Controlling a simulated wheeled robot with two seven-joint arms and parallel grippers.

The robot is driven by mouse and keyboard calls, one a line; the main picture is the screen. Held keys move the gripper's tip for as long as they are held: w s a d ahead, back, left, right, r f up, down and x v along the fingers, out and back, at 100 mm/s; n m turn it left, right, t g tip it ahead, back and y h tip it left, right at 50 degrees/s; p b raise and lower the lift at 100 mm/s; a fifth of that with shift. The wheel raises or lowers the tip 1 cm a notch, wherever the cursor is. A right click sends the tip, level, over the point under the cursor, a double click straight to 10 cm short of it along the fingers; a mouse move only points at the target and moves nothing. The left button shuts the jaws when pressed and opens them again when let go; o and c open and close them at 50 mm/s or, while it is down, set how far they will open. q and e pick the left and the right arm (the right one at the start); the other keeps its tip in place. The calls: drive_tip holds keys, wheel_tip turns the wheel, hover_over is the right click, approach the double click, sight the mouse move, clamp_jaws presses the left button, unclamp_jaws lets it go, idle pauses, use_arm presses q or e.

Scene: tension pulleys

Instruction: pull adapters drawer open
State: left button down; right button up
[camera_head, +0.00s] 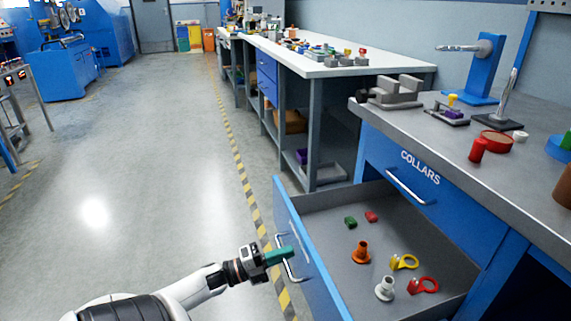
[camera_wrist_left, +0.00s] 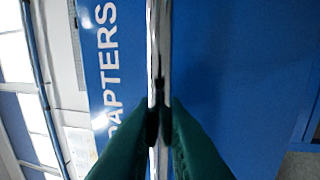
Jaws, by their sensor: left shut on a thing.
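The adapters drawer (camera_head: 330,215) is a blue-fronted drawer with a grey inside, standing well out from the workbench. Its front reads "ADAPTERS" in the left wrist view (camera_wrist_left: 108,60). Its metal bar handle (camera_head: 291,268) also shows in the left wrist view (camera_wrist_left: 159,60). My left gripper (camera_head: 290,252), with green fingers, is shut on the handle; in the left wrist view the fingers (camera_wrist_left: 159,125) close around the bar. Inside the drawer lie an orange piece (camera_head: 361,252), a white piece (camera_head: 385,288), a yellow ring piece (camera_head: 404,262) and a red ring piece (camera_head: 423,285). My right gripper is not in view.
Small green (camera_head: 350,222) and red (camera_head: 371,216) blocks lie at the drawer's back. A long white-topped bench (camera_head: 370,70) stands behind. The floor (camera_head: 130,170) at left is clear.

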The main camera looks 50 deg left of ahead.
use_arm(q)
drive_tip(key=c, duration=1.5)
unclamp_jaws()
drive_tip(key=shift+s, duration=0.1)
drive_tip(key=v, duration=1.2)
drive_tip(key=shift+a+p, duration=0.1)
drive_tip(key=shift+p, duration=0.3)
